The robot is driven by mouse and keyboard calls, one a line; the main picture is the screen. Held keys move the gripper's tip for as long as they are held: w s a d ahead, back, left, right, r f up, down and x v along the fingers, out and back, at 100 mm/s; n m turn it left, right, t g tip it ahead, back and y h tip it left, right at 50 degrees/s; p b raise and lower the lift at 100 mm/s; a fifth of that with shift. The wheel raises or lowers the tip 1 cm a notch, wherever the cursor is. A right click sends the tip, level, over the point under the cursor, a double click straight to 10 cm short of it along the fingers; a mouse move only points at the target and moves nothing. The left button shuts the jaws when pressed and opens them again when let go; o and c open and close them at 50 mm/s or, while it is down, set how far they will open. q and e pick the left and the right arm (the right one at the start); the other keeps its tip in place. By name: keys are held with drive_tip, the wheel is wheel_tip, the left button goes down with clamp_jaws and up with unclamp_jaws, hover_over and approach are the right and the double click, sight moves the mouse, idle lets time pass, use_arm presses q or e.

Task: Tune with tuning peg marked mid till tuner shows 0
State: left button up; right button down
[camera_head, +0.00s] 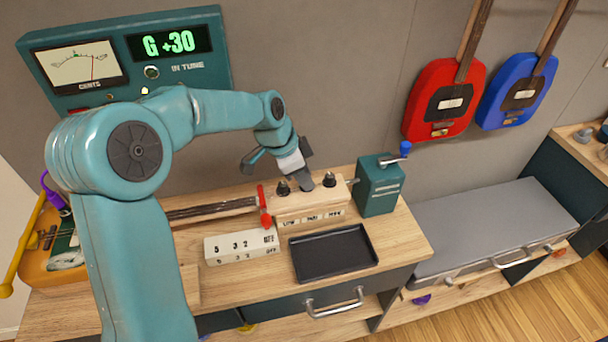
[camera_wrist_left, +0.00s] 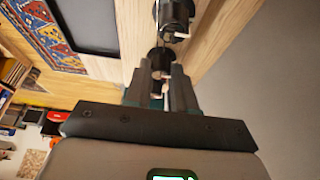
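The tuner (camera_head: 125,62) on the back wall reads "G +30" in green, and its needle leans right of centre. A wooden peg block (camera_head: 308,205) stands on the bench with three dark pegs above small labels; the middle label appears to read MID. My left gripper (camera_head: 306,181) points down at the mid peg and largely hides it. In the left wrist view, the two fingertips (camera_wrist_left: 161,72) sit close on either side of a dark peg knob (camera_wrist_left: 160,56), apparently gripping it. Another peg (camera_wrist_left: 174,16) stands just beyond. My right gripper is not in view.
A black tray (camera_head: 334,262) and a white numbered block (camera_head: 241,246) lie in front of the peg block. A teal box with a blue-knobbed crank (camera_head: 379,186) stands close on its right. Red (camera_head: 441,100) and blue (camera_head: 515,92) guitars hang at the right.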

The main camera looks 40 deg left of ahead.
use_arm(q)
clamp_jaws()
drive_tip(key=shift+d, duration=0.1)
drive_tip(key=shift+f+n+b, duration=0.1)
drive_tip(key=shift+n+b, duration=0.4)
drive_tip(key=shift+n, duration=0.2)
drive_tip(key=n+t+y+b, duration=0.1)
drive_tip(key=n+y+b, duration=0.1)
drive_tip(key=n, duration=0.2)
drive_tip(key=shift+d, duration=0.15)
drive_tip(key=n+y+b, duration=0.1)
drive_tip(key=n+b, duration=0.1)
drive_tip(key=n, duration=0.1)
drive_tip(key=shift+f+n, duration=0.1)
drive_tip(key=shift+n, duration=0.2)
drive_tip(key=shift+d+n+y+b, duration=0.1)
drive_tip(key=shift+n+y+b, duration=0.6)
drive_tip(key=shift+n+b, duration=0.5)
drive_tip(key=shift+n, duration=0.3)
